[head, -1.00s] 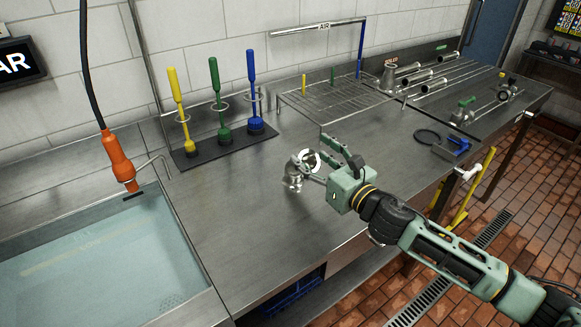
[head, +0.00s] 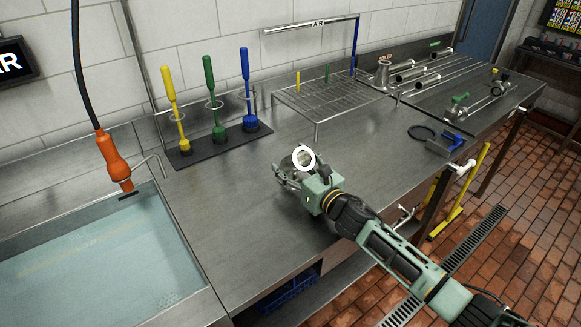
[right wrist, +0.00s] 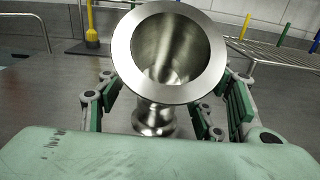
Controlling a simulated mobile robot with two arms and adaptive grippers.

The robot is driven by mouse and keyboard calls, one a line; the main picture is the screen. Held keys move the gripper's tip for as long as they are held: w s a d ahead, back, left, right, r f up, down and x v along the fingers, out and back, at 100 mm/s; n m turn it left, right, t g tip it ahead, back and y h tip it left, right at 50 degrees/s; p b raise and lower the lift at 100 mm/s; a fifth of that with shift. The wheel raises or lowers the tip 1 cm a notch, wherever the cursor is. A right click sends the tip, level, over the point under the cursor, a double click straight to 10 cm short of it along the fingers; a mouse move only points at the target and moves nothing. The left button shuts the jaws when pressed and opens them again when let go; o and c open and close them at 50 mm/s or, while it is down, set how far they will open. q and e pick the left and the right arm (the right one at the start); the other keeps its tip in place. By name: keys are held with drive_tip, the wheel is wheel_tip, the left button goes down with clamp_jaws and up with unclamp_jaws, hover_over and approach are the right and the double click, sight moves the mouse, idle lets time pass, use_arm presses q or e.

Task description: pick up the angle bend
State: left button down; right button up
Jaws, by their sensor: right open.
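The angle bend is a shiny steel elbow with flanged ends, standing on the steel counter; its round open mouth shows in the head view (head: 304,157) and, large, in the right wrist view (right wrist: 168,52). Its lower flange rests low between the fingers in the right wrist view. In the head view the gripper hides much of the bend's body. My left gripper is not in view.
A wire rack (head: 330,97) stands behind the bend. Yellow, green and blue brushes (head: 218,128) stand on a dark base at back left. A water-filled sink (head: 100,255) lies left. A black ring (head: 422,132) and pipe parts lie right. The counter around the bend is clear.

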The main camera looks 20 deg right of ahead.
drive_tip(key=shift+w+a, duration=0.2)
drive_tip(key=shift+w, duration=0.15)
drive_tip(key=shift+c, duration=0.2)
drive_tip(key=shift+r, duration=0.1)
clamp_jaws()
